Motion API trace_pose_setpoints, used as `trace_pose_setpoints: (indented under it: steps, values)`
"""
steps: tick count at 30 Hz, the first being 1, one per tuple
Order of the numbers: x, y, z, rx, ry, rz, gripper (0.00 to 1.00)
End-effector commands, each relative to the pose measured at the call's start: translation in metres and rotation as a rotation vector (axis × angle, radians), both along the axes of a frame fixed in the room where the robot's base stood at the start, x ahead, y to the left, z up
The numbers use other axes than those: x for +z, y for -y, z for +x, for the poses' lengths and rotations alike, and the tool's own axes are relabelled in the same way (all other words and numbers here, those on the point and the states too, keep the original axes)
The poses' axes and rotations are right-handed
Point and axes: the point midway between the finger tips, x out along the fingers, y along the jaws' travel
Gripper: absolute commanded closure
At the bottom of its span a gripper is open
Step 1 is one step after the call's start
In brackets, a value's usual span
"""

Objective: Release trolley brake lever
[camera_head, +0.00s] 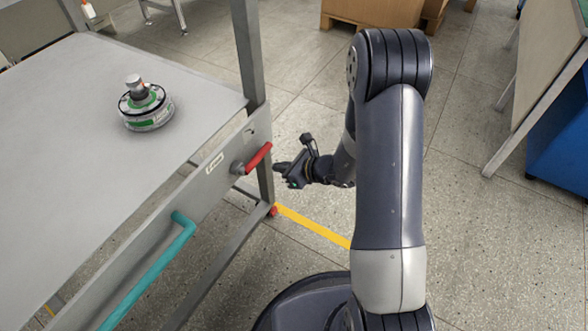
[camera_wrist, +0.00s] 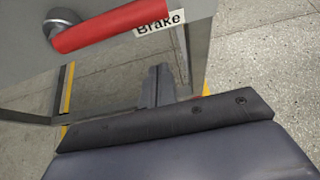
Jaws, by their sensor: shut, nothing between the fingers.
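The red brake lever (camera_head: 258,158) is on the side rail of the grey trolley (camera_head: 205,196), near its corner post. Its handle slants up and to the right from a round grey pivot. In the wrist view the red lever (camera_wrist: 105,25) crosses the upper left, beside a label reading "Brake" (camera_wrist: 163,22). My gripper (camera_head: 280,166) is shut and empty, just right of the lever's free end, with a small gap in the head view. Its dark fingers also show in the wrist view (camera_wrist: 158,84), below the lever and apart from it.
A hub motor (camera_head: 146,108) sits on the trolley top. A teal handle (camera_head: 150,272) runs along the trolley's near side. A yellow floor line (camera_head: 312,226) passes below my gripper. A blue cabinet (camera_head: 560,150) stands at the right. The floor between is clear.

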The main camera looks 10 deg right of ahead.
Motion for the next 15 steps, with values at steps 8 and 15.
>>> trace_pose_setpoints:
  steps: [8, 15]
  values:
    - [0.016, -0.018, 0.015, 0.0, 0.005, 0.0, 1.0]
    - [0.029, -0.02, 0.016, -0.001, 0.0, 0.0, 1.0]
